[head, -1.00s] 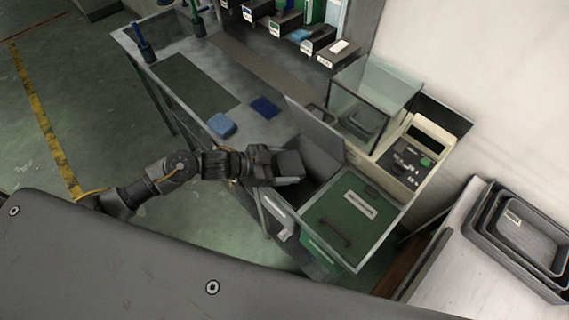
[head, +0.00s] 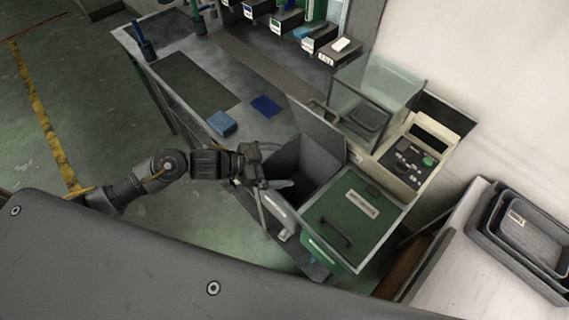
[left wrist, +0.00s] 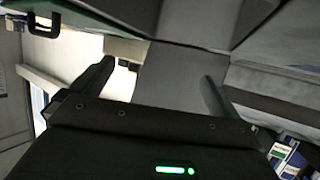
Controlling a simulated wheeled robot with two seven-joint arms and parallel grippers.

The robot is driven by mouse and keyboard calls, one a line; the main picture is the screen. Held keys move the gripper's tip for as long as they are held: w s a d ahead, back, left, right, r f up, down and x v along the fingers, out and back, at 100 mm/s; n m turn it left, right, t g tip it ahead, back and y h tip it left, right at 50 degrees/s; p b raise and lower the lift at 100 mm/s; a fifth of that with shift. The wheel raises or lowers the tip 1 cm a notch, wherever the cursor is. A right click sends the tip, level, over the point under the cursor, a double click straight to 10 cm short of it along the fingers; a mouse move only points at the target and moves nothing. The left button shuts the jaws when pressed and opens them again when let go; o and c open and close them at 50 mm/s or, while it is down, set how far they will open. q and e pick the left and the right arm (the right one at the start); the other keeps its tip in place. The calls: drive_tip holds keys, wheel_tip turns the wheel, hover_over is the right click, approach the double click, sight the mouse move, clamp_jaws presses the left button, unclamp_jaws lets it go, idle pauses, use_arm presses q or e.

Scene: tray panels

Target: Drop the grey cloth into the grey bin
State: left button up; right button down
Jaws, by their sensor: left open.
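My left gripper (head: 272,190) is open at the near left edge of the grey bin (head: 318,160), with its fingers apart. The bin's lid (head: 317,126) stands raised behind its opening. In the left wrist view the two fingers (left wrist: 155,85) are spread, with grey surfaces beyond them. I cannot make out the grey cloth as a separate thing now; the bin's floor is dark and partly hidden. My right gripper is not in view.
A green-lidded bin (head: 352,217) stands right of the grey bin. A blue sponge-like block (head: 222,123) and a dark blue cloth (head: 266,106) lie on the bench. A glass-sided box (head: 376,90) stands behind. Stacked grey trays (head: 481,226) are at far right.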

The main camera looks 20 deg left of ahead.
use_arm(q)
drive_tip(key=b+v, duration=0.1)
drive_tip(key=v, duration=0.7)
drive_tip(key=shift+a+b, duration=0.2)
drive_tip(key=shift+b, duration=0.1)
idle(0.3)
